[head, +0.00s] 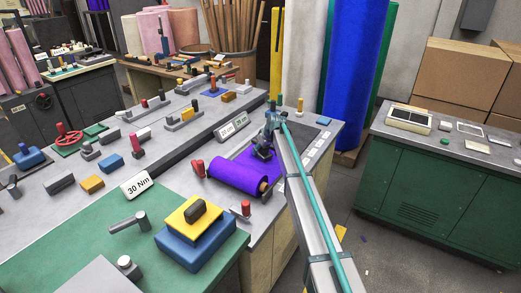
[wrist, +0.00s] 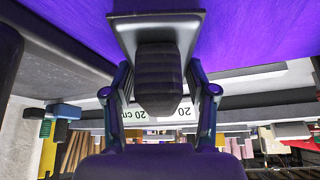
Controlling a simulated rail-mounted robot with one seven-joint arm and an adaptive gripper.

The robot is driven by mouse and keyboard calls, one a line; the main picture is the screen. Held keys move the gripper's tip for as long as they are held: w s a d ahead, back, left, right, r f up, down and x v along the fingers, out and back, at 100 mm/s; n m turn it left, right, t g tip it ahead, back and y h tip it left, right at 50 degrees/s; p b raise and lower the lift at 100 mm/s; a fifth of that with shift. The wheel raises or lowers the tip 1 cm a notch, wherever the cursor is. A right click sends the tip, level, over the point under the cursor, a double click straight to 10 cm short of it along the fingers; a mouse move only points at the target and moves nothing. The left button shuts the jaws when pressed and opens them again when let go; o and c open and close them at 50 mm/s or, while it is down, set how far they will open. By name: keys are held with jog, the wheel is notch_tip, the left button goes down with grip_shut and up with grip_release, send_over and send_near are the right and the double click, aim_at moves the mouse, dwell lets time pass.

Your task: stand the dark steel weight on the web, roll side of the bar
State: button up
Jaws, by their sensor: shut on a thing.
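The dark steel weight (wrist: 158,62) has a flat plate base and a ribbed grip. My gripper (wrist: 160,95) is shut on the grip, with one finger on each side, as the wrist view shows. The weight's base is over the purple web (wrist: 250,25); I cannot tell if it touches. In the head view my gripper (head: 263,152) is above the web, just behind and right of the purple felt roll (head: 238,176). The weight is hard to make out there. I cannot clearly pick out the bar in the head view.
A red-topped post (head: 198,167) stands left of the roll and another (head: 245,208) in front. A "20 cm" sign (head: 232,127) stands behind the web. A yellow and blue block stack (head: 195,225) sits on the green mat (head: 80,225). Tall felt rolls (head: 355,70) stand behind.

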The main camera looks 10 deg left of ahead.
jog(key=o, duration=1.5)
jog(key=v, duration=1.2)
